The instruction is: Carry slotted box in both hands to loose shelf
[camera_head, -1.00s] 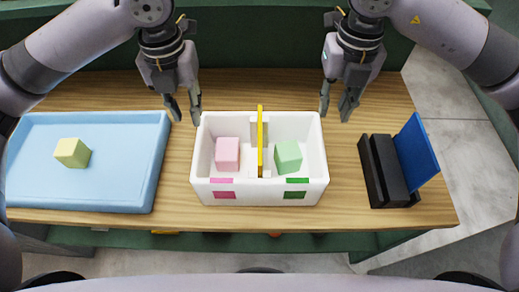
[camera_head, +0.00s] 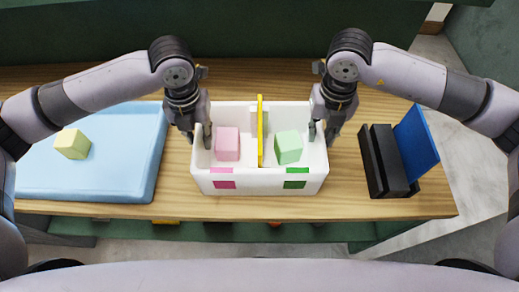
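The slotted box (camera_head: 260,184) is a white open box on the wooden table, with a yellow upright divider (camera_head: 260,130) in the middle. A pink cube (camera_head: 227,144) lies in its left compartment and a green cube (camera_head: 288,147) in its right one. Pink and green marks are on its front. My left gripper (camera_head: 199,137) is at the left wall, one finger inside and one outside. My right gripper (camera_head: 322,134) straddles the right wall in the same way. Both look open, with no clear grip on the walls. I cannot identify the loose shelf.
A light blue tray (camera_head: 90,188) with a yellow cube (camera_head: 72,144) lies left of the box. A black holder (camera_head: 383,163) with a blue panel (camera_head: 416,145) stands to the right. The wooden table (camera_head: 237,207) has bare strips between them. Its front edge is close to the box.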

